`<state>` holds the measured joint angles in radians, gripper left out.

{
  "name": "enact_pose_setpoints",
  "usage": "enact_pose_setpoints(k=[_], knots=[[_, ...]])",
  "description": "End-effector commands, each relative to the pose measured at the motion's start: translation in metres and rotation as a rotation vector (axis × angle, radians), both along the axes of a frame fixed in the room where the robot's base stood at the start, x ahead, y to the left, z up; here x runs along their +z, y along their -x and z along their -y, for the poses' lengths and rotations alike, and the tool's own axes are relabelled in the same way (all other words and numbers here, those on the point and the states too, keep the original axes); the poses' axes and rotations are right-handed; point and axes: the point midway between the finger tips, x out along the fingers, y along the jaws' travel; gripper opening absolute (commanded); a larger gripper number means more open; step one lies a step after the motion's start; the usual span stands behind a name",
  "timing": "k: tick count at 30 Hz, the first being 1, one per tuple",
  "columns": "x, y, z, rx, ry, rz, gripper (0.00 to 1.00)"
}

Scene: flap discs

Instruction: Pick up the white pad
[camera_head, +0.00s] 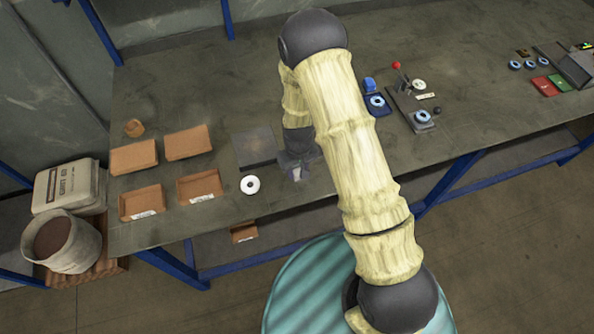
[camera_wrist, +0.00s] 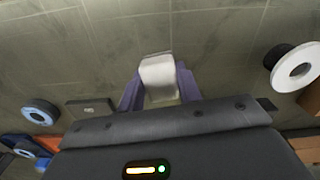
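The white pad (camera_wrist: 158,76) is a small pale block, seen in the wrist view between the two purple-grey fingers of my gripper (camera_wrist: 159,84). The fingers meet its left and right sides, with no gap that I can see. In the head view my gripper (camera_head: 296,172) is low over the front of the workbench, just right of a dark square plate (camera_head: 254,147). The pad is too small and shaded there to make out clearly. Whether it touches the bench is hard to tell.
A white disc (camera_head: 250,185) lies left of my gripper on the bench (camera_head: 225,110). Several cardboard trays (camera_head: 188,142) stand farther left. A blue holder (camera_head: 375,104) and a fixture with a red-knobbed lever (camera_head: 397,66) stand to the right.

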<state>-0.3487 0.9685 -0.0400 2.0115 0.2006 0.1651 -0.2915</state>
Motion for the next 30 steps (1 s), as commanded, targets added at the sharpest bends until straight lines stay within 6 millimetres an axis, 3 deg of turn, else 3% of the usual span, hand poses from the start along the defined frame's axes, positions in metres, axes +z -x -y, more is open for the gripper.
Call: enact_pose_setpoints(k=[14,30], knots=[[0.008,-0.001,0.0,0.001,-0.001,0.003,0.12],[0.087,-0.001,0.0,0.0,-0.002,0.004,0.12]])
